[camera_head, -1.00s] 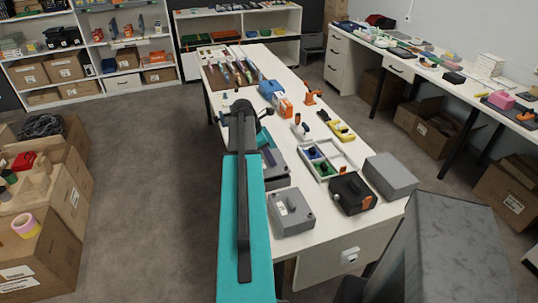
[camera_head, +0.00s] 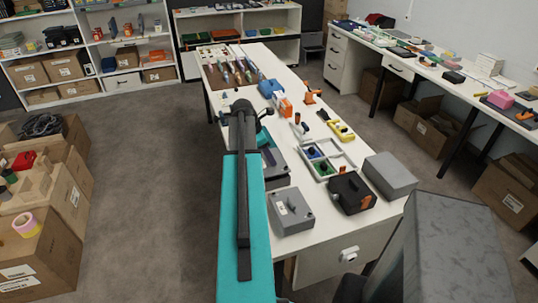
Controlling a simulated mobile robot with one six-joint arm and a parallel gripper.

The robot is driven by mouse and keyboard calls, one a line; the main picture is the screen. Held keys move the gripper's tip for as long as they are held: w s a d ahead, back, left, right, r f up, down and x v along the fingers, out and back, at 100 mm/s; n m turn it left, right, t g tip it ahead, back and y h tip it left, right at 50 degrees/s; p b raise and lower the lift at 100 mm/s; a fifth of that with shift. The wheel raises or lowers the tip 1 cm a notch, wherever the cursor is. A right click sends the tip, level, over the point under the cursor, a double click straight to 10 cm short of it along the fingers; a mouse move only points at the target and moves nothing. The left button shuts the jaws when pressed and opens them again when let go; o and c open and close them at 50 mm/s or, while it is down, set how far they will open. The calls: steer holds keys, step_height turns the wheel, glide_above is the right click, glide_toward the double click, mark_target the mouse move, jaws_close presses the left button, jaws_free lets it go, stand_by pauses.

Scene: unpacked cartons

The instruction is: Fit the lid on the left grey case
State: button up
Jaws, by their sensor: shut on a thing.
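My teal and dark arm reaches up the left side of the white table and covers part of it. My gripper's fingers are hidden behind the arm's dark far end. A grey case (camera_head: 278,172) sits at the table's left edge, partly covered by my arm, with a dark patch on its visible side. A second grey case (camera_head: 291,212), with a raised dark piece on top, stands nearer. A plain grey box (camera_head: 390,175) stands at the right edge. I cannot tell whether any of these is the lid.
A compartment tray (camera_head: 322,173) with blue and green pieces and a black case (camera_head: 351,192) with orange parts stand between the grey things. A yellow tool (camera_head: 341,131), an orange item (camera_head: 312,93) and a blue item (camera_head: 270,88) lie farther back. Cartons (camera_head: 45,240) stand at left; open floor lies between.

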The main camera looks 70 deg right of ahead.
steer(key=shift+f+b, duration=0.35)
steer(key=shift+f, duration=0.8)
steer(key=o, duration=1.2)
steer(key=shift+r, duration=0.1)
steer(key=b+v, duration=0.2)
steer(key=v, duration=1.1)
steer(key=shift+r+b, duration=0.3)
steer(key=shift+b, duration=0.05)
